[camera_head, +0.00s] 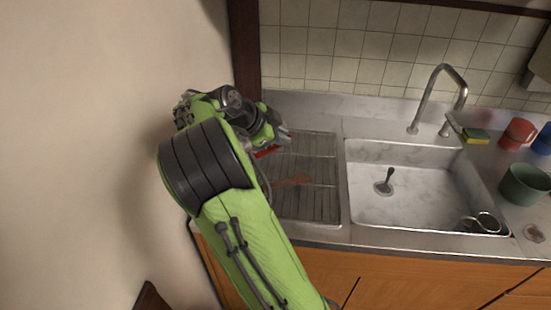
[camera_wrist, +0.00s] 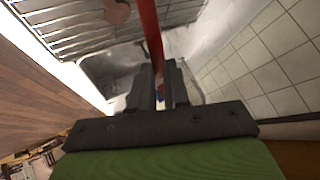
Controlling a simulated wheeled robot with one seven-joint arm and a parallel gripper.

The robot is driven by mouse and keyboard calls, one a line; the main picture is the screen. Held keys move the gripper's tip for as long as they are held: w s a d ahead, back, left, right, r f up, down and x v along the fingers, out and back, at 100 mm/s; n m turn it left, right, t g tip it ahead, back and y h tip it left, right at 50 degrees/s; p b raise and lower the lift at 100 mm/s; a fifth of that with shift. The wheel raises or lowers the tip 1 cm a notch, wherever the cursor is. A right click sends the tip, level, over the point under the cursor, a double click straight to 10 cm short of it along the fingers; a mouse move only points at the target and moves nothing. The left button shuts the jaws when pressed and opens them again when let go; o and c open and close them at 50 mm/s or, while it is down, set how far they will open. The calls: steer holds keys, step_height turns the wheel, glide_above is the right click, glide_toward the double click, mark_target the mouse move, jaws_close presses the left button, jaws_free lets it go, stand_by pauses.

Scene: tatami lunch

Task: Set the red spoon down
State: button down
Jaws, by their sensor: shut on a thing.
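The red spoon (camera_wrist: 150,35) shows in the wrist view as a long red strip running up from between my fingers. My gripper (camera_wrist: 161,82) is shut on it. In the head view a small piece of red (camera_head: 267,152) shows beside my gripper (camera_head: 276,141), above the left part of the draining rack (camera_head: 318,205). My arm hides most of the spoon there, and I cannot tell whether it touches the rack.
A brown wooden utensil (camera_head: 292,180) lies on the rack. The sink (camera_head: 395,205) is to the right, with a tap (camera_head: 437,90) behind it. A sponge (camera_head: 476,135), red cup (camera_head: 517,133) and green pot (camera_head: 525,184) stand on the right. A wall is close on the left.

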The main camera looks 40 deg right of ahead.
step_height(320, 180, down, 7)
steer(key=b, duration=0.1)
steer(key=shift+r+b, duration=0.2)
steer(key=shift+b, duration=0.2)
steer(key=c, duration=1.1)
jaws_free()
steer(key=s+p+v, duration=0.1)
steer(key=p+v, duration=0.3)
steer(key=v, duration=0.8)
steer(key=s+a+n+t+y, duration=0.3)
steer(key=s+a+n+y, duration=0.1)
steer(key=s+a+n, duration=0.4)
steer(key=s+a+n+t+y, duration=0.3)
steer(key=s+a+n+y, duration=0.2)
steer(key=s+a+n, duration=0.4)
steer(key=s+n, duration=0.4)
steer(key=n, duration=0.3)
steer(key=shift+s+r+n, duration=0.2)
steer(key=shift+r+n, duration=0.15)
steer(key=shift+n, duration=0.05)
